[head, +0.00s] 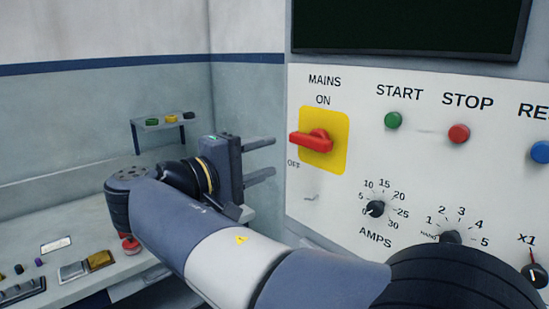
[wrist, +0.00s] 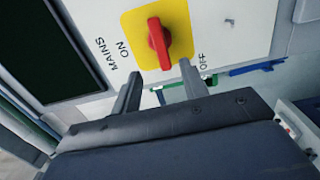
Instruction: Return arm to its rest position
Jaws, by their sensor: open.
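My gripper (head: 274,160) is open, with its two fingers apart and nothing between them. In the head view it points right toward the white control panel (head: 340,225), left of the red mains switch handle (head: 311,140). The handle lies roughly level, its free end toward the left, on a yellow plate (head: 339,122). In the wrist view the fingers (wrist: 158,83) show ahead of the dark gripper body, with the red handle (wrist: 159,43) beyond them. The fingers look apart from the handle. My arm stretches from the lower right of the head view.
The panel carries a green START button (head: 393,120), a red STOP button (head: 459,134) and an AMPS knob (head: 376,208). A dark screen (head: 410,25) is above. At left, a bench (head: 115,275) holds small items, and a small shelf (head: 160,124) is on the wall.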

